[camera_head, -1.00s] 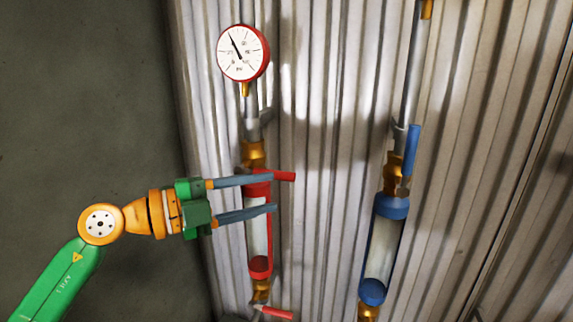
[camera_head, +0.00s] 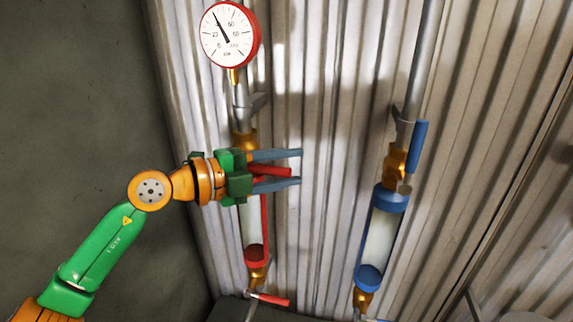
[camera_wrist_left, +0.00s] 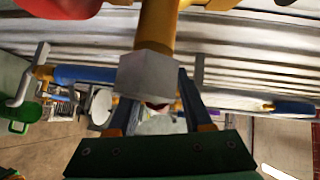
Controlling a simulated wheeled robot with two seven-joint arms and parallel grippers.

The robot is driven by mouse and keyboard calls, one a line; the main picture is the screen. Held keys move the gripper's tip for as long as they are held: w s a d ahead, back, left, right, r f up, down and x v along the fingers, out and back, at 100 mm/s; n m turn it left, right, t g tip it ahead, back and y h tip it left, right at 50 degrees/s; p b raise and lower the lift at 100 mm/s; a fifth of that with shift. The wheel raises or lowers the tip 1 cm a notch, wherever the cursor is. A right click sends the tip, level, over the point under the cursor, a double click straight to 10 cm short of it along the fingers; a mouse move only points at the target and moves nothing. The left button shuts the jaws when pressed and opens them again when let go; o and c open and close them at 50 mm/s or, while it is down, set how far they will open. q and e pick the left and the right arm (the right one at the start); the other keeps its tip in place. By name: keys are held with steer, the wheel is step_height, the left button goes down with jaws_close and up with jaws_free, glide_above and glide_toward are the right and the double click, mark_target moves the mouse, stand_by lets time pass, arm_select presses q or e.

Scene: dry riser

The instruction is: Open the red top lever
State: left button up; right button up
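The red top lever (camera_head: 272,171) sticks out to the right from the valve at the top of the red-capped cylinder (camera_head: 254,230). It is roughly horizontal. My left gripper (camera_head: 299,167) is open, with one finger above the lever and one below, and the fingertips reach past its free end. Small gaps show between lever and fingers in the head view. The gripper body hides the valve. In the left wrist view a grey square block (camera_wrist_left: 147,78) in front of the fingers hides most of the space between them. My right gripper is not in view.
A round red-rimmed gauge (camera_head: 230,35) sits above on the same pipe. A lower red lever (camera_head: 270,299) is below. To the right stands a blue-capped cylinder (camera_head: 381,235) with a blue lever (camera_head: 418,147). Corrugated metal wall (camera_head: 330,100) lies behind.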

arm_select(q)
jaws_close()
stand_by(1.3)
